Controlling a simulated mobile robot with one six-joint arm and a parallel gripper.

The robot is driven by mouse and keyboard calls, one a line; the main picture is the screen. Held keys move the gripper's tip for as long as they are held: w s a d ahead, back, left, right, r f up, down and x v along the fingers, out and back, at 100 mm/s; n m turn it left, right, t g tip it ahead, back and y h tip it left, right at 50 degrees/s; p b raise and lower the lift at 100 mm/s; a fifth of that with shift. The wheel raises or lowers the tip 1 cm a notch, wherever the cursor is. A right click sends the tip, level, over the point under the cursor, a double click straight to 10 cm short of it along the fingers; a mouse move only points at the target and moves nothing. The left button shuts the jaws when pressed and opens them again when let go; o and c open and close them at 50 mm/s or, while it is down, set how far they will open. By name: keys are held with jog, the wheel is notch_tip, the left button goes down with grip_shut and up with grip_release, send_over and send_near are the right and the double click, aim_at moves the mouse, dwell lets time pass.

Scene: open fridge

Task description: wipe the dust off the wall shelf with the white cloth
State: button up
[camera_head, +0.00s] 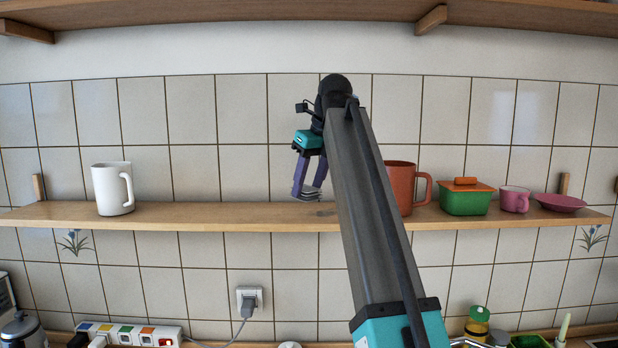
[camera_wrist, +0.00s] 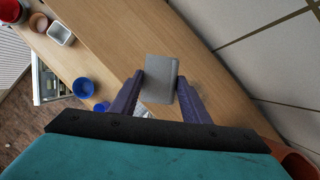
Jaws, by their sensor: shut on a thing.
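My gripper (camera_head: 308,186) points down over the middle of the wall shelf (camera_head: 240,215), a long wooden board on the tiled wall. A faint dark patch of dust (camera_head: 325,211) shows on the shelf just right of the cloth, partly cut off by my arm. The shelf also fills the middle of the wrist view (camera_wrist: 110,45).
A white mug (camera_head: 112,190) stands on the shelf at left. Right of my arm stand an orange mug (camera_head: 399,185), a green lidded pot (camera_head: 466,199), a pink cup (camera_head: 514,200) and a pink dish (camera_head: 560,202). The shelf between white mug and gripper is clear.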

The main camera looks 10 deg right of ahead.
aim_at(332, 215)
jog(key=shift+f, duration=1.4)
jog(key=shift+f, duration=1)
jog(key=shift+d, duration=0.1)
dwell(0.3)
jog(key=shift+s+d, duration=0.15)
jog(key=shift+d, duration=0.65)
jog(key=shift+s+d, duration=0.15)
jog(key=shift+d, duration=0.65)
jog(key=shift+d, duration=0.1)
jog(key=shift+s+d+f, duration=0.1)
jog(key=shift+s+d, duration=0.1)
jog(key=shift+d, duration=0.6)
jog(key=shift+s+d+f, duration=0.1)
jog(key=shift+s+d, duration=0.1)
jog(key=shift+d, duration=0.55)
jog(key=shift+d, duration=0.15)
jog(key=shift+s+d+r, duration=0.1)
jog(key=shift+s+d, duration=0.1)
jog(key=shift+d, duration=0.6)
jog(key=shift+s+d, duration=0.15)
jog(key=shift+d, duration=0.65)
jog(key=shift+d, duration=0.15)
